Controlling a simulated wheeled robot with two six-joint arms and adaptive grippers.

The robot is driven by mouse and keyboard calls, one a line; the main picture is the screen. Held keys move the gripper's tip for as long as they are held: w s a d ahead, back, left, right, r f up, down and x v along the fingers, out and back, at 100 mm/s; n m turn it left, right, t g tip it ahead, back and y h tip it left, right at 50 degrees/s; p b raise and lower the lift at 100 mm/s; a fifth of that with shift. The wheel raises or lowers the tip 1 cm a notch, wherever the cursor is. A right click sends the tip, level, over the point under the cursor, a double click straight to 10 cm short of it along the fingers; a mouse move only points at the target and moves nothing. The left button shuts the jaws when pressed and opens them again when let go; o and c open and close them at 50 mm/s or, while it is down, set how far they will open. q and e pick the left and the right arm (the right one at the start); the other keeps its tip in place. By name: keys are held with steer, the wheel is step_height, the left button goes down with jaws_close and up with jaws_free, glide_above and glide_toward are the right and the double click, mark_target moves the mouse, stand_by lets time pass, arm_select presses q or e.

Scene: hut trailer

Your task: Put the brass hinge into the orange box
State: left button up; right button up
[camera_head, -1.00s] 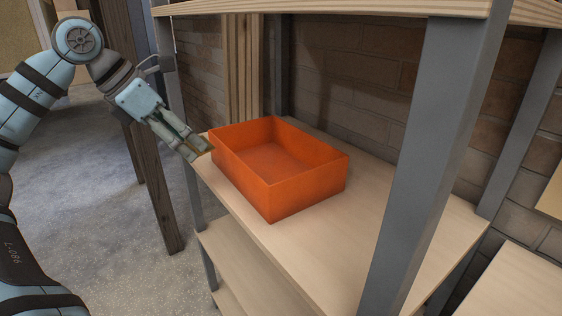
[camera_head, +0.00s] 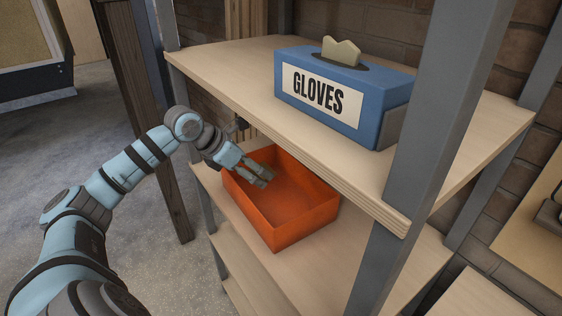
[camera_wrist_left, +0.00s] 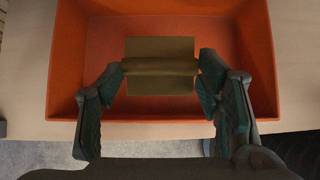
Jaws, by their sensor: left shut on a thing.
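The orange box (camera_head: 290,225) stands open-topped on a middle shelf. My left gripper (camera_head: 263,176) is over the box's left part, with its fingers pointing into the opening. In the left wrist view, my left gripper (camera_wrist_left: 161,80) is shut on the brass hinge (camera_wrist_left: 160,52), gripping it at its two ends. The hinge shows as two flat leaves with a rounded barrel between them. The orange box (camera_wrist_left: 67,60) fills the background, with its floor beneath the hinge. In the head view the hinge is too small to make out. My right gripper is not in view.
Grey shelf posts (camera_head: 430,120) rise at the front right. A lower shelf (camera_head: 250,275) lies below. A dark wooden post (camera_head: 150,130) stands left.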

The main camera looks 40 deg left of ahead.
arm_select(q)
steer(key=w, duration=0.1)
steer(key=w+d+p, duration=0.1)
steer(key=w, duration=0.1)
steer(key=shift+w+d+r, duration=0.15)
steer(key=shift+w+d, duration=0.1)
steer(key=shift+d, duration=0.05)
steer(key=f, duration=0.2)
steer(key=w+f, duration=0.1)
steer(key=f, duration=0.1)
steer(key=w+f, duration=0.1)
steer(key=f, duration=0.1)
steer(key=shift+w+d+f, duration=0.1)
steer(key=shift+d+f, duration=0.2)
steer(key=shift+w+d+r+g+y+p, duration=0.3)
steer(key=shift+w+r+g+p, duration=0.4)
steer(key=shift+g+p, duration=0.55)
steer(key=shift+w+d+f+g, duration=0.1)
steer(key=shift+w+f+g, duration=0.05)
steer(key=shift+w+g, duration=0.2)
step_height(320, 180, down, 2)
steer(key=shift+f, duration=0.1)
steer(key=shift+s+a, duration=0.2)
steer(key=shift+w+d+f+b, duration=0.1)
steer(key=shift+f+b, duration=0.2)
steer(key=shift+f, duration=0.35)
steer(key=o, duration=1.3)
steer(key=shift+o, duration=0.2)
steer(key=shift+r, duration=0.15)
